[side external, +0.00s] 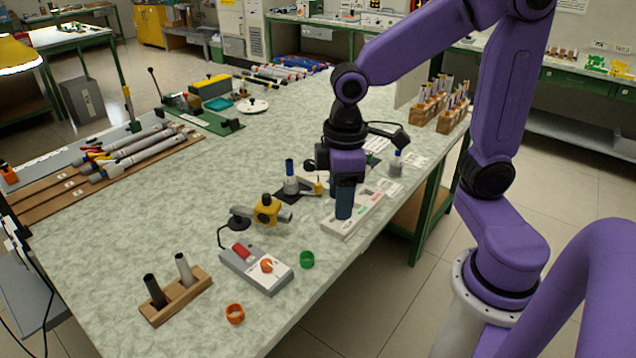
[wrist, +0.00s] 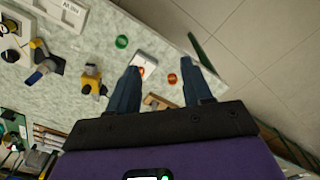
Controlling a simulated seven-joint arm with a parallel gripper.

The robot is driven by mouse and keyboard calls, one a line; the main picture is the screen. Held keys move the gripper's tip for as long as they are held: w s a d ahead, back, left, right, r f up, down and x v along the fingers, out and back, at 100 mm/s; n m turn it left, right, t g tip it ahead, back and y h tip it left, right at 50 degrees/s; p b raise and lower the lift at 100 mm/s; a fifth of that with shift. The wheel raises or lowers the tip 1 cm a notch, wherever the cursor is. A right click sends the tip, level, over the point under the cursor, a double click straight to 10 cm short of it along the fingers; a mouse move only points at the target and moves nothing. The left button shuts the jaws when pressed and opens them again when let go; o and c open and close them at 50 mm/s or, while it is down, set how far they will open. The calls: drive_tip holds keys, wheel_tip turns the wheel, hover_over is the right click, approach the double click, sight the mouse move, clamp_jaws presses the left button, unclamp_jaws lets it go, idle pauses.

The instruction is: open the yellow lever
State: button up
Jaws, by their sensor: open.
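The yellow lever (side external: 318,188) is a small yellow piece at the right of a dark-based fixture (side external: 287,196), which holds an upright grey rod with a blue top (side external: 290,178). The lever also shows as a small yellow spot at the left of the wrist view (wrist: 37,43). How far it is turned is too small to tell. My gripper (side external: 341,208) points down just right of the lever in the side view, over the pale tray. Its two dark blue fingers are spread and empty in the wrist view (wrist: 160,68), apart from the lever.
A yellow-bodied device (side external: 266,210) stands in front of the fixture. A grey box with a red switch (side external: 256,268), a green ring (side external: 307,260), an orange ring (side external: 235,314) and a wooden rod holder (side external: 176,296) lie nearer. The pale labelled tray (side external: 372,208) is beneath my gripper, near the table edge.

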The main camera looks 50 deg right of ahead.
drive_tip(key=w+d+m, duration=0.3)
drive_tip(key=w, duration=0.8)
drive_tip(key=m, duration=0.7)
hover_over(319, 184)
wheel_tip(319, 184, down, 9)
wheel_tip(319, 184, down, 17)
drive_tip(key=shift+w+f, duration=0.1)
clamp_jaws()
